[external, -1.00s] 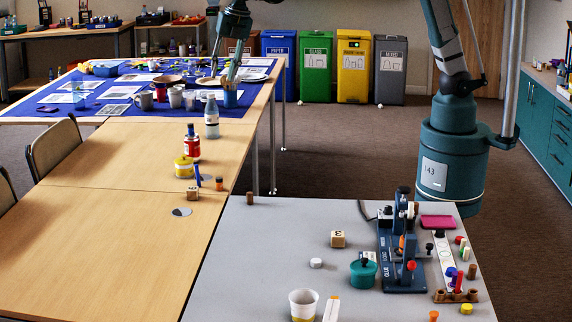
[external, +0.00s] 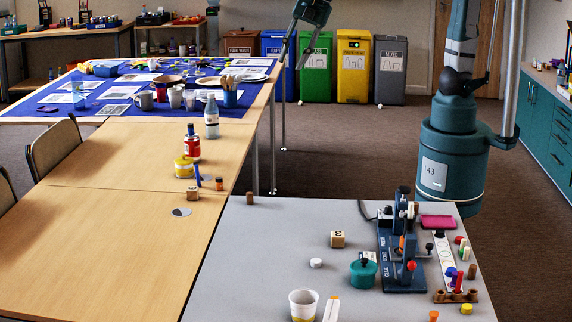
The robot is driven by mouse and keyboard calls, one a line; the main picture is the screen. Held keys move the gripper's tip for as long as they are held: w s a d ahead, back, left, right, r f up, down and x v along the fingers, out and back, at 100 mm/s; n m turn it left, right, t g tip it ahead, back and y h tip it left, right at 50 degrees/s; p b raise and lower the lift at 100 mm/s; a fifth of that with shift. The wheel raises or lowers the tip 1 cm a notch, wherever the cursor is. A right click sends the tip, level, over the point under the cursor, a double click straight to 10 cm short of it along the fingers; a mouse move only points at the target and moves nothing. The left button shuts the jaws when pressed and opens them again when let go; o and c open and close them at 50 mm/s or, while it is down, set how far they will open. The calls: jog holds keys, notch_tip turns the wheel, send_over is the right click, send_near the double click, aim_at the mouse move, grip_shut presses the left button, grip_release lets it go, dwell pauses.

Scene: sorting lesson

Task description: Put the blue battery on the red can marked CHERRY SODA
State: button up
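A red can (external: 193,147) stands upright on the wooden table, with a small dark piece (external: 190,129) on or right behind its top; its label is too small to read. A thin blue upright piece (external: 198,173) stands nearer, beside a yellow tub; I cannot tell whether this or the dark piece is the blue battery. My gripper (external: 281,62) hangs at the top middle, in front of the bins and by the right edge of the far blue-covered table. It is well away from the can.
The far table (external: 60,108) holds cups and papers. The grey table (external: 260,250) holds a blue fixture (external: 403,270) and a paper cup (external: 303,305).

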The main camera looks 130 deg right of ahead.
jog(key=s+a+f+m+t+y, duration=0.1)
jog(key=s+a+f+m, duration=0.2)
jog(key=s+a, duration=0.8)
jog(key=s+a+f+m+t+y, duration=0.1)
jog(key=s+a+f+m, duration=0.3)
jog(key=s+a, duration=0.7)
jog(key=shift+a+f+m+t, duration=0.25)
jog(key=shift+m+t, duration=0.15)
jog(key=shift+t, duration=0.1)
